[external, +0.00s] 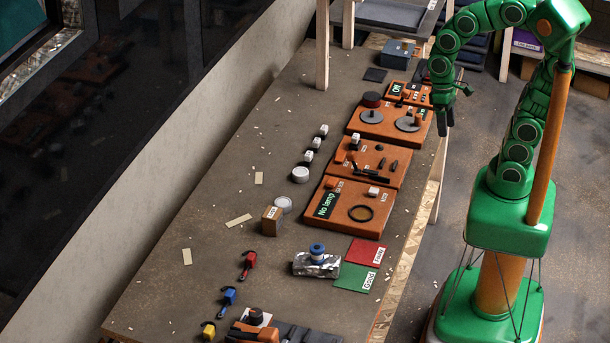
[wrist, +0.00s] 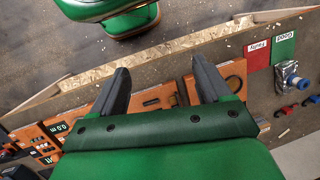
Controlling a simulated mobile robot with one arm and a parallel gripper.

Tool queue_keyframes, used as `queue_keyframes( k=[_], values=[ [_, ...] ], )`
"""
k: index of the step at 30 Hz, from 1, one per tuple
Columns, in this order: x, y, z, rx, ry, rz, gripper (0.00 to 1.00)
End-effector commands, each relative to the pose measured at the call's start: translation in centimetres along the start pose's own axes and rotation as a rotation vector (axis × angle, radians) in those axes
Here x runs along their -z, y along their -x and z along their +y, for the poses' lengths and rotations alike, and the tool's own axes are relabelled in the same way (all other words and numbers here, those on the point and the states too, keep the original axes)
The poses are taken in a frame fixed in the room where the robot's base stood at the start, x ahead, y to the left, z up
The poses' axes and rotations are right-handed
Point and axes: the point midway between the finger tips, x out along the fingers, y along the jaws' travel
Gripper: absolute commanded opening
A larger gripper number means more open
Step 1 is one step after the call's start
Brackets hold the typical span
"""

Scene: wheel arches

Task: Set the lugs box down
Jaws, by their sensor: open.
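My gripper (external: 446,122) hangs at the table's right edge, beside the orange boards at the far half. In the wrist view my gripper (wrist: 160,78) has its two dark fingers wide apart, with nothing held between them. An orange board and the table edge show beyond the fingers. No box label is clear enough to read as lugs. A blue-grey box (external: 397,53) with a small pale label stands on the table at the far end. A small brown box (external: 272,221) stands left of the "No lamp" board. I cannot tell which is the lugs box.
Orange boards line the right side of the table, including the "No lamp" board (external: 348,207). A red mat (external: 366,252) and a green mat (external: 355,278) lie nearer, beside a silvery object (external: 316,264). A dark square (external: 375,75) lies flat. The table's left side is mostly clear.

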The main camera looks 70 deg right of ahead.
Motion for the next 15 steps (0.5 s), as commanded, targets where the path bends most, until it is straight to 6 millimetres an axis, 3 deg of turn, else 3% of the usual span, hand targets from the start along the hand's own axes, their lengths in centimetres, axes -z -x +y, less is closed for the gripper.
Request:
queue_keyframes(
  k=[9, 15],
  values=[
    [-4.7, -0.1, 5.7, -0.151, 0.078, 0.054, 0.78],
    [-5.6, -0.1, 6.9, -0.182, 0.094, 0.062, 0.78]
  ],
)
